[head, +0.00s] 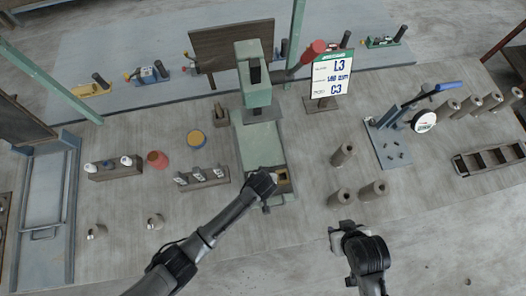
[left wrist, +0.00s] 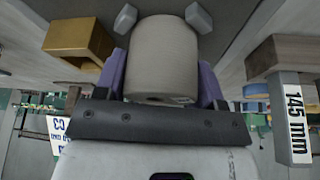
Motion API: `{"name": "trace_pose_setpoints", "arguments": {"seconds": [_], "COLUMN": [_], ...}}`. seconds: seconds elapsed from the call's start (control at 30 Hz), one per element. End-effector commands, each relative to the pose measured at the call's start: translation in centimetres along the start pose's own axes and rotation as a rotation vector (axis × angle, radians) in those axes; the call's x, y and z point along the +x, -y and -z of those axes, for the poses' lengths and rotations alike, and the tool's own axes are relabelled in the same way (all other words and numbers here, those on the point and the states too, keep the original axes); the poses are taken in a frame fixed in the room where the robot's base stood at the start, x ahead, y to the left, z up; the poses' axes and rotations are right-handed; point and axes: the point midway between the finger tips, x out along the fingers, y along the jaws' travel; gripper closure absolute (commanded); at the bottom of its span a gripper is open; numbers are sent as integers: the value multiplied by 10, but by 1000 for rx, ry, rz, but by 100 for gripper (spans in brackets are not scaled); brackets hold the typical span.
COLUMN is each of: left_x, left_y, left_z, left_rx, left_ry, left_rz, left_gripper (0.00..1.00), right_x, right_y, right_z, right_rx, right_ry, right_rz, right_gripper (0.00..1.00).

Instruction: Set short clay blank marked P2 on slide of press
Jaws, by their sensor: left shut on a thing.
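My left gripper (head: 266,190) is over the front end of the green press (head: 260,145), beside the brown-yellow slide (head: 284,184). In the left wrist view, my left gripper (left wrist: 163,18) is shut on a grey clay blank (left wrist: 165,55), a short cylinder between its purple-sided fingers. A small pale label shows on the blank's near edge, but I cannot read it. The head view hides this blank under the gripper. I cannot tell whether it touches the slide. My right gripper (head: 345,230) is at the table's front edge, apart from the blanks; its jaws are unclear.
Grey cylinders (head: 373,190) stand right of the press, with several more at the far right. A sign (head: 331,75) reading L3 and C3 stands behind. A blue-handled device (head: 395,135) and racks (head: 202,177) stand nearby.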

Motion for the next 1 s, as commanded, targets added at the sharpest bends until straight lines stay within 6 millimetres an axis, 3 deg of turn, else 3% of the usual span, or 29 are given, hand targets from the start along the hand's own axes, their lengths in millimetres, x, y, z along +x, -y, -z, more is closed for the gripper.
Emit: {"name": "trace_pose_setpoints", "arguments": {"seconds": [0.13,0.17,0.27,0.63,1.0], "left_x": [3,3,3,-7,-72], "left_y": [0,0,0,-1,-1], "left_z": [-1,-2,-2,0,0], "left_rx": [0,0,1,0,-1], "left_ry": [0,0,0,0,-1], "left_rz": [-1,0,0,-1,-3], "left_gripper": [68,35,26,26,26], "right_x": [2,1,1,-2,-8], "right_y": [1,1,2,2,-1], "right_z": [0,0,0,0,2], "right_rx": [3,4,6,5,-4], "right_ry": [0,0,0,0,2], "right_rz": [3,3,4,4,-3], "right_gripper": [57,57,57,57,57]}}
